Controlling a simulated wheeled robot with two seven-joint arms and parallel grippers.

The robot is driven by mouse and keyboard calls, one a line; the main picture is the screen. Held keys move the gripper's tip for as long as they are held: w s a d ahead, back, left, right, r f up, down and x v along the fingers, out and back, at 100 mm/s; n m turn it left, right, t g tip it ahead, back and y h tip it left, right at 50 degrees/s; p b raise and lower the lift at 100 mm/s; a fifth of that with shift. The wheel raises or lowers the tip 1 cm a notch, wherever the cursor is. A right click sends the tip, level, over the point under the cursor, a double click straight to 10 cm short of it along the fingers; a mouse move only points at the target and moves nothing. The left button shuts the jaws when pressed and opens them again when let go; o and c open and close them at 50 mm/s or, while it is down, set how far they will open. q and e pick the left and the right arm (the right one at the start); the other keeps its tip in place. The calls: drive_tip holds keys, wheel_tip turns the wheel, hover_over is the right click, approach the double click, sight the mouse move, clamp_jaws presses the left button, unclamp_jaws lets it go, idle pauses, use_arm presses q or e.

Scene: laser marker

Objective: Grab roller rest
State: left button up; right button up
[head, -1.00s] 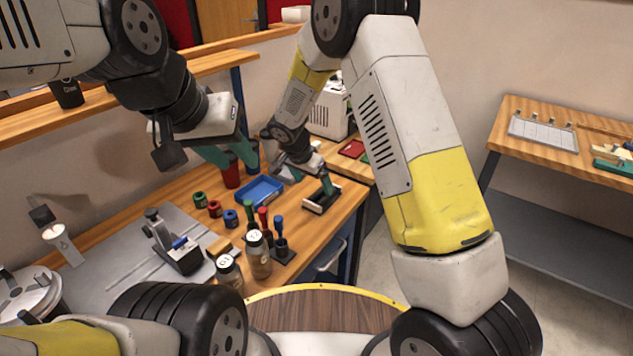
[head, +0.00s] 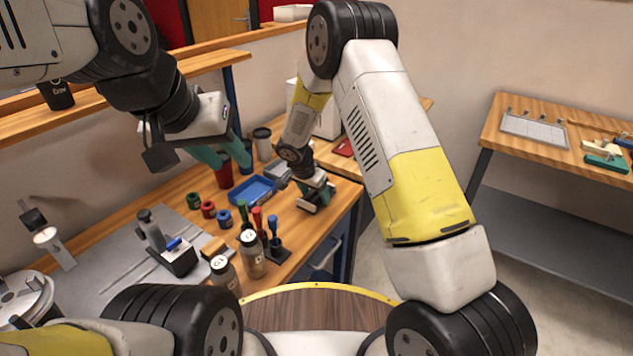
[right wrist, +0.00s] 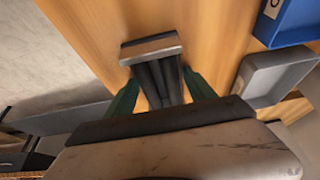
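The roller rest (head: 312,207) stands on the wooden bench near its right front edge. In the right wrist view the roller rest (right wrist: 151,47) shows a grey end plate and dark rollers. My right gripper (head: 317,190) is lowered over it and hides part of it. In the right wrist view the green fingers of my right gripper (right wrist: 160,85) lie one on each side of the rollers. They look spread, with no clear grip; contact is hard to tell. My left gripper (head: 228,158) is open and empty above the bench, in front of red and blue cups.
A blue tray (head: 250,190) and a grey tray (right wrist: 275,78) lie close to the roller rest. Jars (head: 252,255), coloured-handled tools (head: 273,228) and small coloured rings (head: 208,209) stand to the left. A second bench (head: 540,150) is at the far right.

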clamp_jaws()
drive_tip(key=shift+r, duration=0.15)
